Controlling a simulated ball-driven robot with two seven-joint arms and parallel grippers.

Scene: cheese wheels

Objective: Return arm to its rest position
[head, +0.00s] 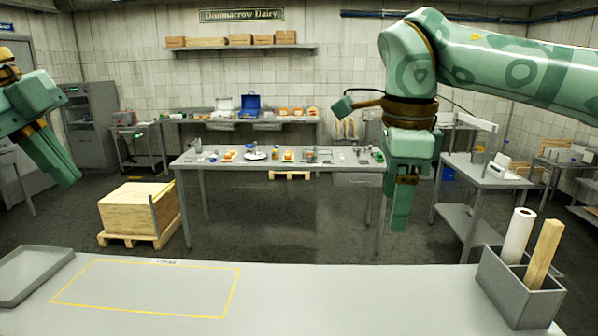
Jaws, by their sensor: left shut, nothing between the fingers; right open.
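My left gripper (66,178) is at the left edge of the head view. It is green, points down and to the right, and is shut with nothing in it. It is above the left end of the near grey table (300,300). My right arm comes in from the upper right and bends downward. My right gripper (399,222) points straight down, open and empty, above the far edge of the near table. One finger overlaps the other from this angle, so the gap does not show clearly.
The near table has a yellow outlined rectangle (150,315), a grey tray (30,262) at left, and a grey bin (518,295) holding a white roll (517,236) and a wooden block (544,254) at right. Its middle is clear. A worktable (285,167) with small items stands beyond.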

